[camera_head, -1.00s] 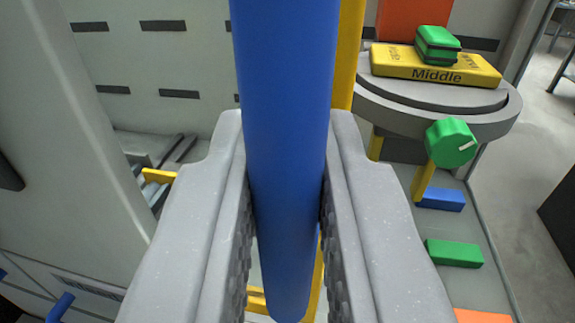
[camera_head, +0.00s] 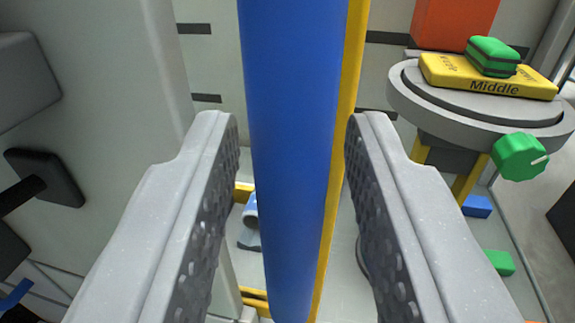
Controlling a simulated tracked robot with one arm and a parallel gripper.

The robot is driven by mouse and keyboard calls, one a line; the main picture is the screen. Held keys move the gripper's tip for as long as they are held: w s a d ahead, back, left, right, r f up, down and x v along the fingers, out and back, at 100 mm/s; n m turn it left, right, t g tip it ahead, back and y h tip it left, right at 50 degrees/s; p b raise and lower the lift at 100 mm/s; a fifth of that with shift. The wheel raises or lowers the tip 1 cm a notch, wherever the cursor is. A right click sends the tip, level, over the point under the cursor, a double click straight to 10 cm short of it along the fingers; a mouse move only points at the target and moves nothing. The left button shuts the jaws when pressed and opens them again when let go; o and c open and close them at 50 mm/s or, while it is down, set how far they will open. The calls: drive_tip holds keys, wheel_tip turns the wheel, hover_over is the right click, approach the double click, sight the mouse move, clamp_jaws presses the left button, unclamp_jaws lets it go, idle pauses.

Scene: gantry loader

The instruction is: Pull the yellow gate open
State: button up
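The yellow gate (camera_head: 352,75) shows as a narrow upright yellow edge just behind a thick blue vertical handle bar (camera_head: 290,140). Lower yellow bars of the gate show to the left of the handle, near the bottom. My gripper (camera_head: 295,135) is open, with one grey finger on each side of the blue handle. Gaps show between the handle and both fingers. Most of the gate is hidden behind the handle and fingers.
A round grey turntable (camera_head: 420,100) at right bears a yellow block marked "Middle" (camera_head: 480,78) with a green block (camera_head: 492,57) on it. A green knob (camera_head: 520,157) is on its front. A grey wall or panel (camera_head: 120,70) stands close at left.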

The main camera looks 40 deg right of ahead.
idle(0.3)
drive_tip(key=p+v, duration=0.1)
drive_tip(key=v, duration=1.2)
drive_tip(key=shift+s+a+p, duration=0.3)
drive_tip(key=shift+p, duration=0.05)
drive_tip(key=shift+f, duration=0.15)
